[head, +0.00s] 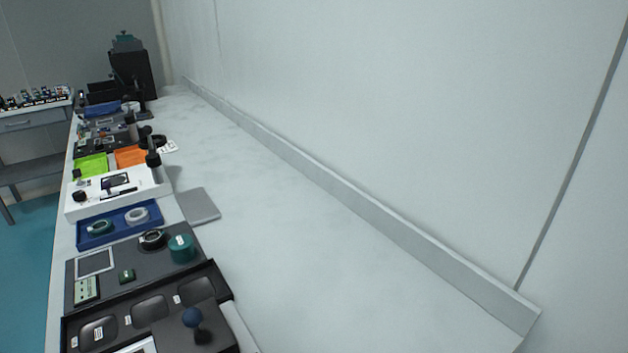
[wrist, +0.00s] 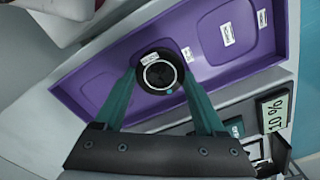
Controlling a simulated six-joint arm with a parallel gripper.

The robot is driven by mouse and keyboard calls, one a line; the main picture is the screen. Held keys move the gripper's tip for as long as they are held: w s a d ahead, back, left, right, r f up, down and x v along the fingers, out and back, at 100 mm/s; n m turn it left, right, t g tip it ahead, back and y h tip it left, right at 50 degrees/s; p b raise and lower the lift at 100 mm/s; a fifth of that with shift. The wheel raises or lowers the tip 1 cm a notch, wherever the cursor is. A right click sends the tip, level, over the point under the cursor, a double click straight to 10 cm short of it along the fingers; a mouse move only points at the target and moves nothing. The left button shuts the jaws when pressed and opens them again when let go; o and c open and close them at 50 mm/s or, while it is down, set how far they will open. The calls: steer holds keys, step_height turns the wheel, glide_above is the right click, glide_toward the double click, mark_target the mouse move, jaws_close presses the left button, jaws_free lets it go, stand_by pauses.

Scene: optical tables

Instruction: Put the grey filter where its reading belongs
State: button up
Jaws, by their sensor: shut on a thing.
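A small white label sits on the filter's upper rim, too small to read. The filter is over the left part of a purple tray (wrist: 172,30) with shallow recesses and several small white labels; I cannot tell how high it is above the tray. A display (wrist: 276,112) at the right reads "10 %", turned on its side. My gripper does not show in the head view.
In the head view, a black tray (head: 226,289) with recesses lies at the near end of the long bench. A dark mat (head: 135,254), a blue tray (head: 117,237) and a white unit (head: 82,211) stand beyond it. The bench's right side along the wall is mostly clear.

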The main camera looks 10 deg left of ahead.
steer(key=o, duration=1.5)
steer(key=shift+f, duration=0.15)
step_height(320, 180, up, 12)
steer(key=shift+r, duration=0.2)
